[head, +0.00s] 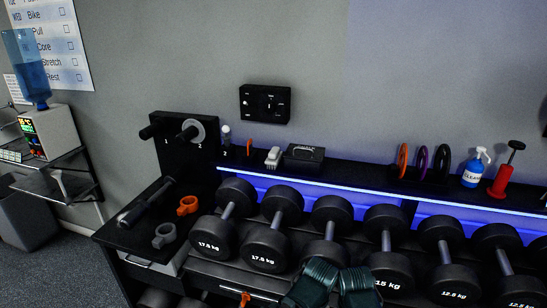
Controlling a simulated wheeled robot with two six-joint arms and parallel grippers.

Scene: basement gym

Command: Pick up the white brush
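A small white block-shaped object (273,157), which looks like the white brush, sits on the narrow black shelf behind the dumbbells, left of the middle. Its bristles cannot be made out at this size. A black box-like item (303,156) is just to its right and an orange upright piece (249,147) to its left.
Heavy dumbbells (283,205) fill the rack in front of the shelf. A black side top (130,240) holds collars and a bar.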

